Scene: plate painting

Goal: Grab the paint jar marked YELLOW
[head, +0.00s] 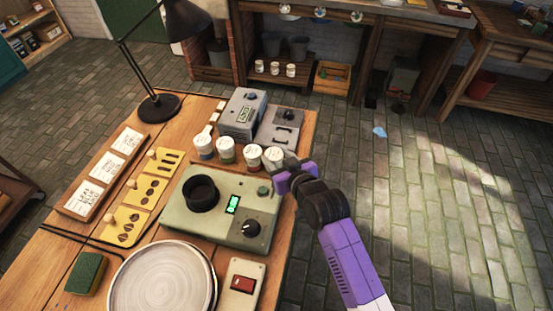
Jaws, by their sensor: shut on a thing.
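Several small paint jars with white lids and pale sides stand in a row at the back of the table: the leftmost (204,146), one with a dark greenish base (226,151), a third (252,154), and the rightmost (272,156). Their labels are too small to read, so I cannot tell which is marked YELLOW. My gripper (284,165) reaches in from the right and is shut on the rightmost jar. The fingers partly hide that jar's right side. The jar appears at the same level as its neighbours.
A green-grey machine (222,212) with a black cup and dial stands just in front of the jars. Grey boxes (240,115) stand behind them. A black lamp (158,107), yellow stencil cards (152,190), a round plate (165,285) and a red switch (243,285) share the table.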

